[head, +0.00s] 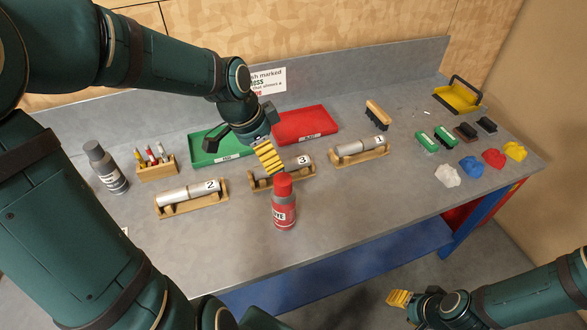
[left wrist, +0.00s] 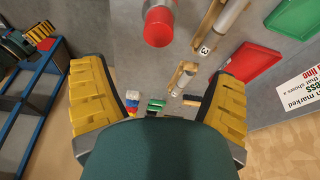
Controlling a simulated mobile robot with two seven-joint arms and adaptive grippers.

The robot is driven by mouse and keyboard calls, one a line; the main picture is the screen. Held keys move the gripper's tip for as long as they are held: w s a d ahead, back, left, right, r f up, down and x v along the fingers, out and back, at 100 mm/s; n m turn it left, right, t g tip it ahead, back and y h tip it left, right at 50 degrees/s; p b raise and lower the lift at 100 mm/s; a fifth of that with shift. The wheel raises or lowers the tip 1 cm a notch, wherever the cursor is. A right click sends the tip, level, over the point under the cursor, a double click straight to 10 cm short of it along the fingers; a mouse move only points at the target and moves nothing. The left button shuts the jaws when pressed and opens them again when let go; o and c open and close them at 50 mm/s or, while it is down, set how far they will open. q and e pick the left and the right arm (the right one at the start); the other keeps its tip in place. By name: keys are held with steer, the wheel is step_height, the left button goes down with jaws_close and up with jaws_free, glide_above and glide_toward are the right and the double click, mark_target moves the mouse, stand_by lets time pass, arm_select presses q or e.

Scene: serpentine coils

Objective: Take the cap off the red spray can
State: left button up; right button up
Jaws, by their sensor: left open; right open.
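The red spray can (head: 284,214) stands upright near the table's front edge, its red cap (head: 283,183) on top. In the left wrist view the cap (left wrist: 158,27) shows at the top, beyond the fingers and touched by neither. My left gripper (head: 268,158) is open and empty, just behind and above the cap in the head view. It also shows in the left wrist view (left wrist: 155,105), its yellow fingers wide apart. My right gripper (head: 398,298) is open and empty, low off the table's front edge.
Numbered metal cylinders lie in wooden cradles (head: 172,210) around the can. A green tray (head: 226,152) and red tray (head: 327,124) lie behind. A grey spray can (head: 107,170) stands left. Brushes, coloured lumps (head: 471,167) and a yellow dustpan (head: 456,98) lie right. The front-right tabletop is clear.

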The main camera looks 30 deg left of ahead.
mark_target(282, 179)
arm_select(q)
steer(key=x, duration=0.7)
steer(key=shift+f, duration=0.25)
steer(key=shift+w+d+f, duration=0.2)
steer(key=shift+f, duration=0.3)
steer(key=b+x, duration=0.1)
steer(key=x, duration=0.4)
steer(key=shift+b, duration=0.3)
steer(key=shift+s, duration=0.1)
steer(key=c, duration=0.9)
